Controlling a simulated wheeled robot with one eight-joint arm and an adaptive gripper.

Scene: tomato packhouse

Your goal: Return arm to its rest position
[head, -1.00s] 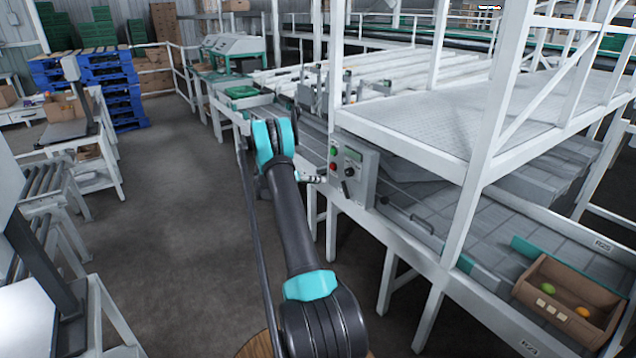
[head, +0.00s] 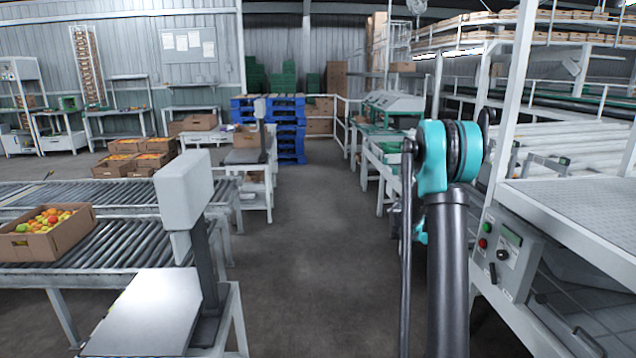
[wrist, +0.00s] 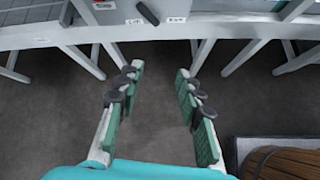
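My gripper (wrist: 158,108) shows in the wrist view with its two green-padded fingers spread wide apart. It is open, and nothing is between the fingers. Below it is bare dark floor, and the white frame of the conveyor line (wrist: 150,32) crosses the top of that view. In the head view my arm is raised in front of the sorting line on the right, with its dark link upright and a teal joint at the top. The gripper itself is hidden behind the arm in the head view.
A control box (head: 503,245) with buttons is close right of my arm. A scale (head: 185,190) on a white stand and a roller conveyor (head: 110,243) with a fruit box (head: 62,240) are at left. The aisle floor (head: 310,240) is clear towards blue pallets (head: 290,130).

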